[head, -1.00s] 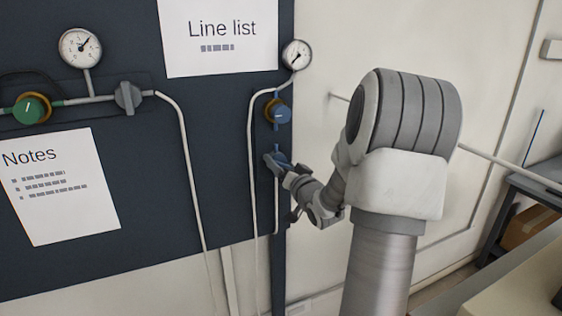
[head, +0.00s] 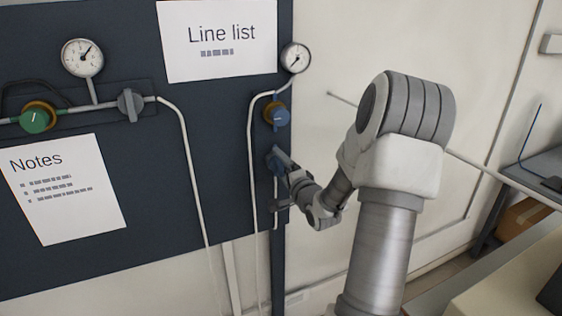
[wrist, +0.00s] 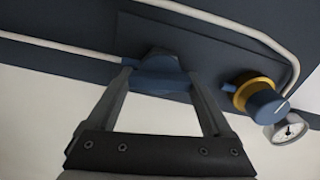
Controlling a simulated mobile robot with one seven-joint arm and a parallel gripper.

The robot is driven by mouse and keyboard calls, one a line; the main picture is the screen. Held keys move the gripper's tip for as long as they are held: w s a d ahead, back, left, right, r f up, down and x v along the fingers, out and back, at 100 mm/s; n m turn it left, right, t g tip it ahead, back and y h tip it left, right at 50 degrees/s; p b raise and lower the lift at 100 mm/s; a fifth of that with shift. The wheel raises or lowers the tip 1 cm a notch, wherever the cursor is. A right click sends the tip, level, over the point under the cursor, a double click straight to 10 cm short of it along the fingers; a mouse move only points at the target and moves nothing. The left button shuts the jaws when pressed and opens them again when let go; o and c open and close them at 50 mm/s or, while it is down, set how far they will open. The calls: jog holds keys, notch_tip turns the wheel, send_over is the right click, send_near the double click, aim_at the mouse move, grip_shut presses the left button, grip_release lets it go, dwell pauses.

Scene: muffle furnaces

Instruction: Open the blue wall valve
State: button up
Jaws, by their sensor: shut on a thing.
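The blue wall valve (head: 277,156) is low on the right edge of the dark panel, below a round blue knob. In the head view my gripper (head: 284,166) is at the valve and partly hides it. In the wrist view the valve's blue handle (wrist: 158,78) lies between the two fingertips of my gripper (wrist: 160,72). The fingers are shut on the handle, one on each side. How far the handle is turned is hard to tell.
The round blue knob (head: 278,115) with a brass collar and a gauge (head: 295,58) are close above. A pale pipe (head: 252,150) runs just left of the valve. A green knob (head: 37,117) and a grey valve (head: 131,105) are farther left. A bench (head: 530,255) stands at right.

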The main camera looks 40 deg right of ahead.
jog(key=shift+f+m+p, duration=0.1)
jog(key=shift+m+p, duration=0.25)
jog(key=shift+m, duration=0.55)
jog(key=o, duration=1.1)
jog(key=shift+o, duration=0.2)
jog(key=b+v, duration=0.8)
jog(key=v, duration=0.9)
jog(key=shift+s+b, duration=0.25)
jog(key=shift+b, duration=0.15)
